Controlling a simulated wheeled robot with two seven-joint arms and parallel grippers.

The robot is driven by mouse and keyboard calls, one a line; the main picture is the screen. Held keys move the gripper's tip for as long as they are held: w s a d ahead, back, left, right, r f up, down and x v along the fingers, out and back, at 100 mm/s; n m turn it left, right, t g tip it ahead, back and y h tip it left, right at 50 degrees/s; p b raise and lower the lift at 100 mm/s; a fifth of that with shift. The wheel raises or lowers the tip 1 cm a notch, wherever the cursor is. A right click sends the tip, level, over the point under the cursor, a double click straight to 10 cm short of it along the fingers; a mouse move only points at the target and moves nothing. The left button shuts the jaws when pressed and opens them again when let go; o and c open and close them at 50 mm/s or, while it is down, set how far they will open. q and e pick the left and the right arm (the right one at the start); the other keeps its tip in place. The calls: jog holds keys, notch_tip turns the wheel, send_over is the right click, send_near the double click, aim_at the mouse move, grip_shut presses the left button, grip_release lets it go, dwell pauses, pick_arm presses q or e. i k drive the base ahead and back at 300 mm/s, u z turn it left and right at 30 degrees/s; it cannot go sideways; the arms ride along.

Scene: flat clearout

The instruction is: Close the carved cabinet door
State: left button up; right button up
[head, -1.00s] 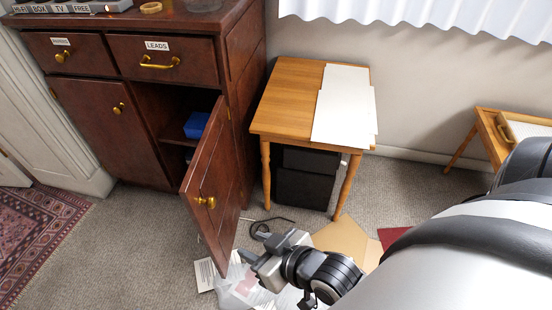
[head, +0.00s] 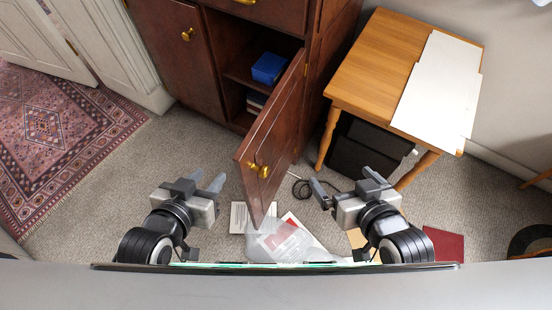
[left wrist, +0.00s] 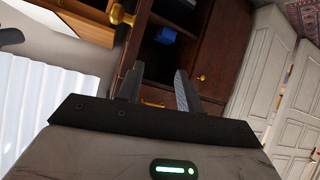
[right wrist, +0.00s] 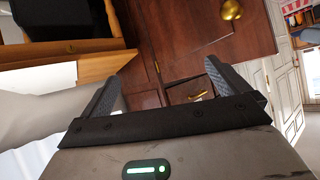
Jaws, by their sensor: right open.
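The carved cabinet door (head: 280,142) is dark red-brown wood and stands open, swung out from the cabinet (head: 190,72) toward me. Its brass knob (head: 263,172) is near the free edge. My left gripper (head: 203,183) is open and empty, to the left of the door. My right gripper (head: 346,184) is open and empty, to the right of the door and apart from it. In the right wrist view the door (right wrist: 185,35) and its knob (right wrist: 231,10) show beyond the open fingers. The left wrist view shows the open cabinet interior beyond the fingers.
A blue box (head: 269,68) sits on the cabinet shelf. A wooden side table (head: 373,58) with white sheets stands to the right, a black box (head: 365,150) under it. Papers (head: 290,240) and a cable (head: 302,190) lie on the floor. Carpet left of the door is clear.

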aim_at(262, 161)
jog(key=u, duration=1.25)
jog(key=k, duration=1.1)
jog(key=z, duration=0.95)
jog(key=i, duration=0.3)
jog(key=z, duration=0.05)
